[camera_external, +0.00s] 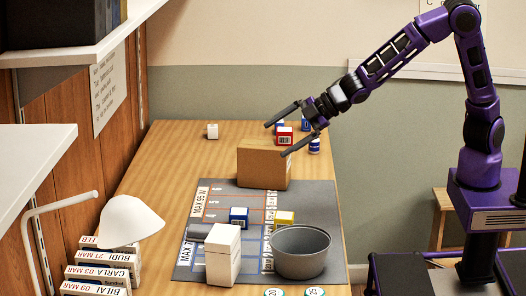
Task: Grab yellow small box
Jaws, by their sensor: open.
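A small yellow box (284,217) lies on the grey mat (318,201), just behind the round grey metal pot (300,252) and to the right of a small blue box (239,216). The pot's rim is close to its front side. My gripper (282,138) is open, its two fingers spread and pointing left. In the picture it is well above and behind the yellow box, over the far part of the table near the brown carton and a red box. Nothing shows between its fingers as held.
A brown carton (262,168) stands on the mat's far edge. A white box (222,255) stands left of the pot. A white lamp (127,222) is at left.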

